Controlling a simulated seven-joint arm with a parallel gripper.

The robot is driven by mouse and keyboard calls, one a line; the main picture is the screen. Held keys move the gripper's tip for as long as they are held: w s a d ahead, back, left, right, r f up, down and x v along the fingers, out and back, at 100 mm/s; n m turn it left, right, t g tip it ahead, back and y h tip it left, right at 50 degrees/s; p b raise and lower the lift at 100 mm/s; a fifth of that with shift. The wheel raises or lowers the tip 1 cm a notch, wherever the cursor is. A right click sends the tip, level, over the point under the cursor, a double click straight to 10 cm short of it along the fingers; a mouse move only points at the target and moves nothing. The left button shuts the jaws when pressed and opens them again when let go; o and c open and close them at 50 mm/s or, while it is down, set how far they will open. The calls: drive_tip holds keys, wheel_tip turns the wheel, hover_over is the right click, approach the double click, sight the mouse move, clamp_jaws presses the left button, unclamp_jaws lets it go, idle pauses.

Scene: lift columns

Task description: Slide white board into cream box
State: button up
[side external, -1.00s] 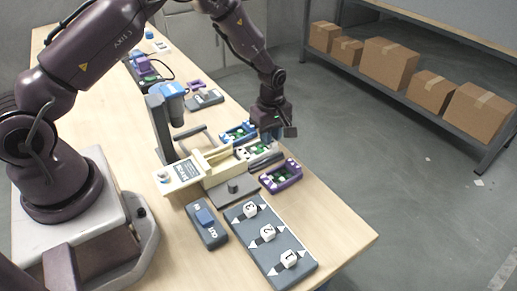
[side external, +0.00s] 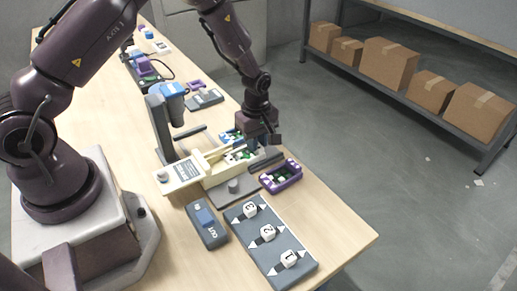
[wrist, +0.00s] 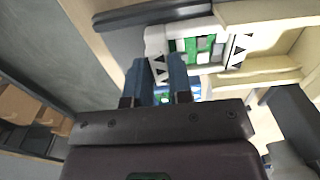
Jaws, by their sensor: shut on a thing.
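The white board (wrist: 197,48), a white frame around a green circuit with grey blocks and black triangles, is held at its left end in the wrist view. It also shows in the side view (side external: 236,157), partly hidden by my gripper. My gripper (wrist: 160,72) is shut on it; in the side view, the gripper (side external: 256,146) is over the box's far right end. The cream box (wrist: 271,14) lies to the right in the wrist view, and the board's leading end is at its open end, between its walls. The box (side external: 182,175) carries a label in the side view. How far the board is in is unclear.
A purple-framed board (side external: 281,178) lies close to the right of the box, and a blue-framed board (side external: 230,137) lies behind it. A dark grey bar (side external: 265,163) is beside the gripper. A numbered grey panel (side external: 270,242) and a grey-blue switch box (side external: 206,225) stand in front.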

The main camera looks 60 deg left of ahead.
sight(236, 149)
drive_tip(key=shift+s, duration=3.1)
drive_tip(key=o, duration=0.7)
drive_tip(key=shift+c, duration=0.2)
drive_tip(key=shift+r, duration=0.15)
drive_tip(key=shift+r, duration=2.9)
drive_tip(key=shift+s+m, duration=0.4)
drive_tip(key=shift+m, duration=0.5)
drive_tip(key=s+d+r+m+t, duration=0.1)
drive_tip(key=s+r+m+t, duration=0.1)
drive_tip(key=s+r+m, duration=0.3)
drive_tip(key=s+d+r+m+t, duration=0.1)
drive_tip(key=s+r+m, duration=0.3)
drive_tip(key=r, duration=0.8)
drive_tip(key=s+d+r+m+t, duration=0.2)
drive_tip(key=s+r+m, duration=0.3)
drive_tip(key=r+m, duration=0.2)
drive_tip(key=shift+s+d+r+t, duration=0.25)
drive_tip(key=shift+s+r+t, duration=0.1)
drive_tip(key=shift+r, duration=0.55)
